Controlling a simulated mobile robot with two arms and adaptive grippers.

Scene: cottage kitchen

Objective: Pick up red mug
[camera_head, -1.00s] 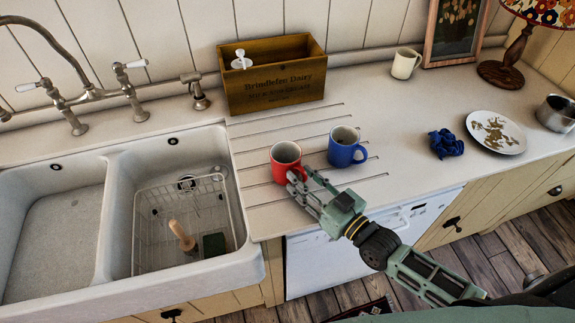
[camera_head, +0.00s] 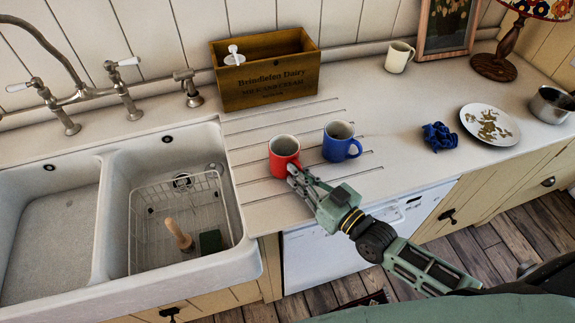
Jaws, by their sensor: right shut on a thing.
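The red mug (camera_head: 282,152) stands upright on the grooved drainboard, just right of the sink. My right gripper (camera_head: 295,175) is at its front right side, shut on it, probably at the handle; the fingers hide that part. The mug appears to be still at counter level. A blue mug (camera_head: 338,143) stands close by on the right, its handle pointing right. My left gripper is not in view.
The double sink (camera_head: 120,160) holds a wire rack (camera_head: 150,225). A wooden box (camera_head: 265,85) stands behind the mugs. A cream mug (camera_head: 398,58), a blue cloth (camera_head: 438,137), a dirty plate (camera_head: 473,112) and a pot (camera_head: 550,104) are to the right.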

